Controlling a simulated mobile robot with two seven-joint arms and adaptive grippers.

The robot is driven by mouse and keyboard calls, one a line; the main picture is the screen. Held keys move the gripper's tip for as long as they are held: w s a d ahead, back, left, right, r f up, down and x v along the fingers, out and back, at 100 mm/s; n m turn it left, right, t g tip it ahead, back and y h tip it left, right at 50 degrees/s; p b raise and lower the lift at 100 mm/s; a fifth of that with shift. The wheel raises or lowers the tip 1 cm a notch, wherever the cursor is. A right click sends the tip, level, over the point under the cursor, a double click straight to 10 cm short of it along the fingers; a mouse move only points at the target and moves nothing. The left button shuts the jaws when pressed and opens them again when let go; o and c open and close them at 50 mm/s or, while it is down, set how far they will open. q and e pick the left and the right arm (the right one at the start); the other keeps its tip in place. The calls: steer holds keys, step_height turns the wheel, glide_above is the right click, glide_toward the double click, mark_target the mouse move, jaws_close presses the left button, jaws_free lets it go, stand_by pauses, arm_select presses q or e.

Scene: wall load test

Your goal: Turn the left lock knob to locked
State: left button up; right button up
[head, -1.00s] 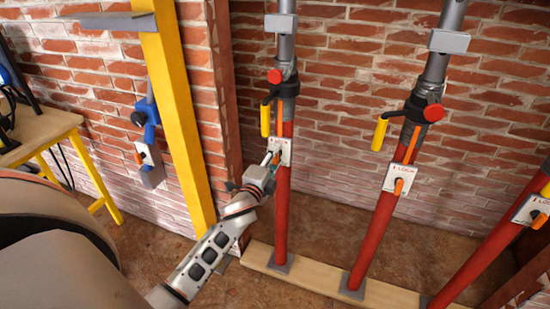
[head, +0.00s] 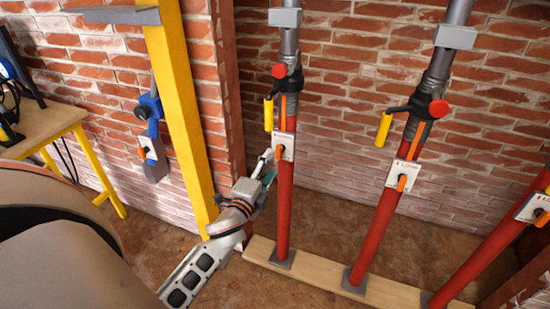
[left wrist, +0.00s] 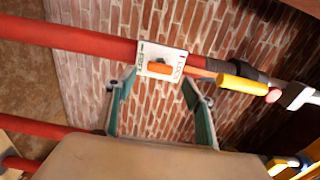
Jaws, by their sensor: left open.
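The left lock knob (head: 279,153) is a small orange handle on a white plate (head: 287,142) on the left red prop (head: 284,200). In the left wrist view the knob (left wrist: 160,67) lies along the prop, between a green mark and a red "LOCK" mark; which mark it points to is unclear. My left gripper (head: 266,164) is just below and left of the plate. In the left wrist view its fingers (left wrist: 159,80) are open and empty, spread either side of the knob and apart from it. My right gripper is not in view.
A middle red prop (head: 378,230) and a right one (head: 490,250) carry similar plates and knobs. Yellow (head: 271,115) and red handles stick out above the left plate. A wooden sill (head: 320,275) lies below.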

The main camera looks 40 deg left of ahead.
arm_select(q)
steer(key=shift+v, duration=2.1)
steer(key=s+d+f+n+g+h+p, duration=0.3)
steer(key=s+d+f+n, duration=0.2)
steer(key=s+d+f, duration=0.3)
steer(key=s+d+f+n+g+h+p, duration=0.3)
steer(key=s+d+f+n, duration=0.3)
steer(key=s, duration=1)
steer(key=d+f+g+p, duration=0.1)
steer(key=d+f, duration=0.2)
steer(key=d, duration=0.3)
steer(key=shift+d+h, duration=0.25)
steer(key=shift+h, duration=0.05)
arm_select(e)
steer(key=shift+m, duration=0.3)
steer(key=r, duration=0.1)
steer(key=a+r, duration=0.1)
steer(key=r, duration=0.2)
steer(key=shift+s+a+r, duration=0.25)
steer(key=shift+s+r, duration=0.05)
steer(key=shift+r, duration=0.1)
arm_select(q)
steer(key=shift+r, duration=0.1)
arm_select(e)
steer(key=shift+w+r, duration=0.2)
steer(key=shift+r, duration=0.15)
